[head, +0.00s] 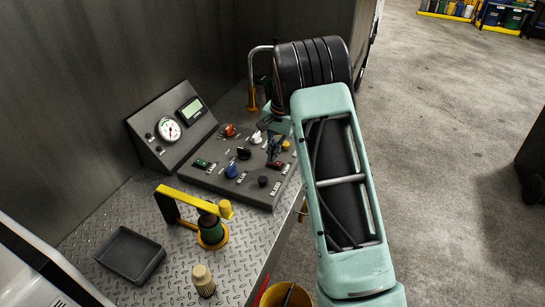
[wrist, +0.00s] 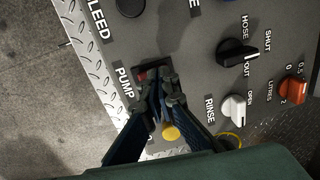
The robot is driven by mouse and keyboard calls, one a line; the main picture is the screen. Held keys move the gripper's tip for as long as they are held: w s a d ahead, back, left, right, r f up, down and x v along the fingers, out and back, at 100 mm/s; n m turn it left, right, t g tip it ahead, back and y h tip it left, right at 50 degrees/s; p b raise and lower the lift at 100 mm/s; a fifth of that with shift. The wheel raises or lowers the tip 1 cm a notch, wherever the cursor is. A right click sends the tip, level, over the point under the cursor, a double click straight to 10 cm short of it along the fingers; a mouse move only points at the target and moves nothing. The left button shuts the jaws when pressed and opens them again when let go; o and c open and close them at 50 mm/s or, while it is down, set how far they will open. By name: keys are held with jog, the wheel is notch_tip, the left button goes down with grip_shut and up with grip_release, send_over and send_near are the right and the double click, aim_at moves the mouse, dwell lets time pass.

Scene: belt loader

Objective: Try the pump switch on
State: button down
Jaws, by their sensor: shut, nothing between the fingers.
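The pump switch is a small rocker with red on it, beside the printed word PUMP near the panel's edge. It shows in the wrist view (wrist: 142,77), partly hidden by my fingertips, and in the head view (head: 277,164) just below my gripper. My gripper (head: 273,148) points down at the control panel (head: 222,178). In the wrist view its fingertips (wrist: 160,77) are together over the switch's right side, with nothing held. I cannot tell whether they touch the switch, nor which way the rocker is set.
A yellow knob (wrist: 171,133) shows between my fingers. A white rinse knob (wrist: 234,108), black hose knob (wrist: 236,52) and orange dial (wrist: 292,90) are to the right. A green switch (head: 203,164) and blue knob (head: 232,171) sit left. A black tray (head: 130,255) lies on the deck.

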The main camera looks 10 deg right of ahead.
aim_at(278, 164)
notch_tip(278, 164, up, 11)
jog(key=d, duration=0.1)
jog(key=shift+s+d, duration=0.15)
jog(key=shift+s, duration=0.25)
jog(key=shift+f, duration=0.1)
